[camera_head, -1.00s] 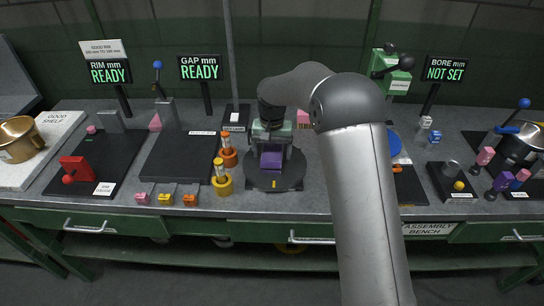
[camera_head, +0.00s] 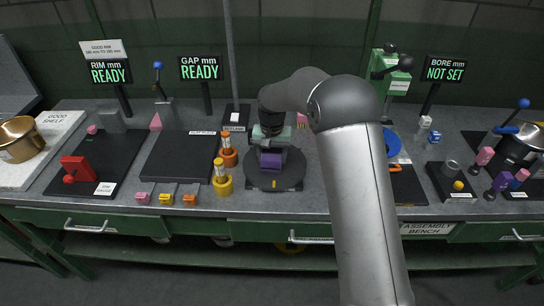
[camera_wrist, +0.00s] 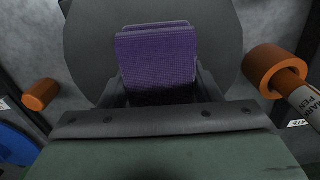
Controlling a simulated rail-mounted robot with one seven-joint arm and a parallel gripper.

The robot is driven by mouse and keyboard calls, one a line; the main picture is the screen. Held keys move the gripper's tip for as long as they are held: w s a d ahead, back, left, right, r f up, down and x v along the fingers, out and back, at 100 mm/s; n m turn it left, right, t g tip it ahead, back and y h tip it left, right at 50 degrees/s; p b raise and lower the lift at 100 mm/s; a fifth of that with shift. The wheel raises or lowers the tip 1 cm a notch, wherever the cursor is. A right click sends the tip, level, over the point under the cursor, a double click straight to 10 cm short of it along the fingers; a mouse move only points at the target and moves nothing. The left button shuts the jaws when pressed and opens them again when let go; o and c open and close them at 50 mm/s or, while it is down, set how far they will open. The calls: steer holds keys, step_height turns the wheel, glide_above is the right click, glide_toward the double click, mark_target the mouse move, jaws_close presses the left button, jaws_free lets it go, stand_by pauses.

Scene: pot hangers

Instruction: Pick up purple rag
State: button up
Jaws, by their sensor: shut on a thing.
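The purple rag (camera_head: 271,160) is a small folded block over the round dark turntable disc (camera_head: 290,182) in the middle of the bench. My gripper (camera_head: 270,150) points down at it and is shut on it. In the wrist view the rag (camera_wrist: 157,62) stands between my fingers, with its lower part hidden by the gripper body. The disc (camera_wrist: 215,30) lies beneath it. I cannot tell whether the rag touches the disc.
Orange (camera_head: 227,150) and yellow (camera_head: 222,180) pen holders stand just left of the disc. A dark plate (camera_head: 178,157) lies further left. A blue disc (camera_head: 391,143) is right of my arm.

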mark_target(272, 152)
steer(key=shift+r, duration=0.4)
step_height(272, 152, up, 2)
steer(key=shift+r, duration=0.2)
steer(key=s+r, duration=0.1)
steer(key=r, duration=0.1)
steer(key=s+d+r+b, duration=0.1)
steer(key=s, duration=0.1)
steer(key=s+d+r+b, duration=0.1)
steer(key=r, duration=0.1)
steer(key=shift+s+r, duration=0.35)
steer(key=s+d+r+b, duration=0.1)
steer(key=s+d+r, duration=0.2)
steer(key=s, duration=0.5)
steer(key=shift+s+r+b, duration=0.15)
steer(key=shift+r+b, duration=0.2)
steer(key=shift+r, duration=0.1)
